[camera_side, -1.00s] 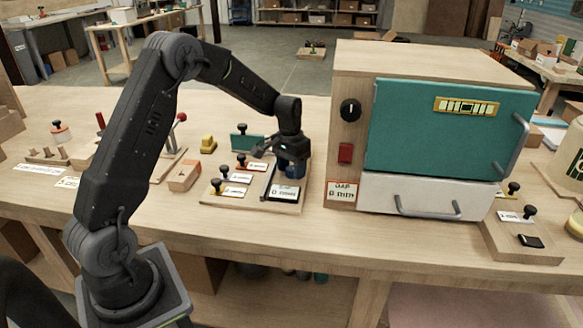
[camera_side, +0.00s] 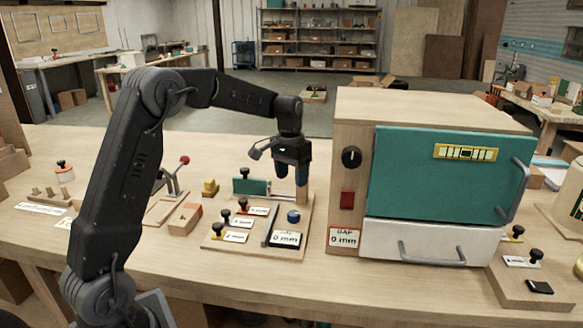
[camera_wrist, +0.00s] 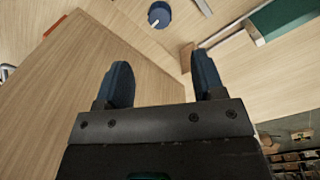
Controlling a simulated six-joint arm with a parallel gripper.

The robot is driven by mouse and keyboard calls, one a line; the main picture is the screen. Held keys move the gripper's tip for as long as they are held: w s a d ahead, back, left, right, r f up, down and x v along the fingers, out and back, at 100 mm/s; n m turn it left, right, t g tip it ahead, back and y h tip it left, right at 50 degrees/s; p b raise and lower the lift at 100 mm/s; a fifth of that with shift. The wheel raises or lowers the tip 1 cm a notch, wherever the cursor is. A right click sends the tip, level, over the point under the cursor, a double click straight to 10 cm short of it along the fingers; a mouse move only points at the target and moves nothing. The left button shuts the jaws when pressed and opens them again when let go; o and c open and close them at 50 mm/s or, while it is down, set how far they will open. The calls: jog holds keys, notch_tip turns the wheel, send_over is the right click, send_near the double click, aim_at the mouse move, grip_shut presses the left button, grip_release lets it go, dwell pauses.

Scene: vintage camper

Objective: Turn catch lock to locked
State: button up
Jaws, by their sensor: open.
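A small round blue knob (camera_side: 293,216) stands on a wooden board (camera_side: 262,251) at the middle of the bench. It also shows near the top of the wrist view, where the blue knob (camera_wrist: 159,14) has a pale mark on its top. No readable label tells me which part is the catch lock. My gripper (camera_side: 292,180) hangs above the board, with its blue fingers pointing down and apart from the knob. In the wrist view my gripper (camera_wrist: 161,62) is open, with nothing between its fingers.
A wooden cabinet has a black dial (camera_side: 351,158), a red switch (camera_side: 347,200) and a teal door (camera_side: 445,175) to the right of the board. Black-knobbed pegs and a green plate (camera_side: 250,187) stand on the board's left and back. A red-knobbed lever (camera_side: 185,160) stands farther left.

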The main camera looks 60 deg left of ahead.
jog(key=shift+r, duration=1.1)
jog(key=s+d+r+m+t, duration=0.15)
jog(key=s+d+r, duration=0.25)
jog(key=s+d, duration=0.4)
jog(key=s+d+r+t, duration=0.2)
jog(key=s+d+r, duration=0.3)
jog(key=s, duration=0.5)
jog(key=s+d+f+t, duration=0.2)
jog(key=s+d+f, duration=0.2)
jog(key=s, duration=0.4)
jog(key=shift+d+f+y, duration=0.3)
jog(key=shift+f, duration=0.05)
jog(key=shift+m, duration=0.25)
